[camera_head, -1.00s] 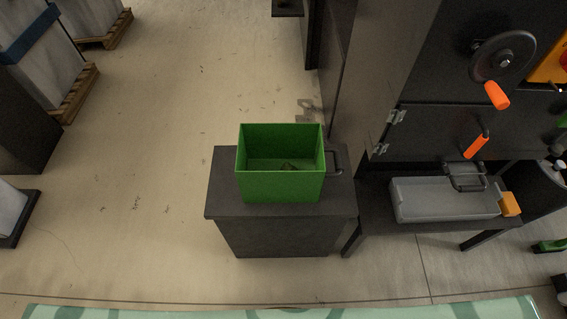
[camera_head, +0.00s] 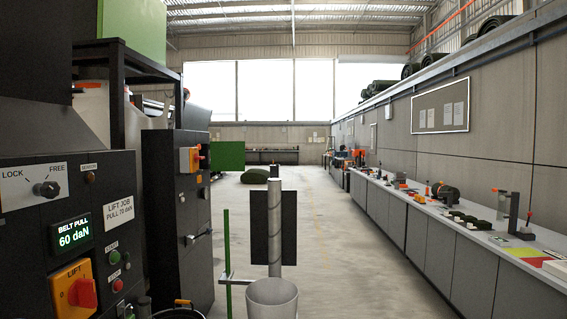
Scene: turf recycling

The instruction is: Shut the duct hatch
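A grey vertical pipe (camera_head: 275,238) with slanting seams stands low in the middle of the view. Dark flat panels (camera_head: 289,228) show on both sides of it. The pipe goes down to a wider, pale grey open-topped cylinder (camera_head: 272,299) at the bottom edge. I cannot tell whether any of these is the duct hatch, or whether a hatch stands open or shut. Neither of my grippers is in view.
A black control cabinet (camera_head: 75,230) with a display reading 60 daN stands close at left. Behind it is another dark cabinet (camera_head: 180,225) with an orange switch. A long workbench (camera_head: 432,240) runs along the right wall. The floor (camera_head: 325,240) between is mostly clear.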

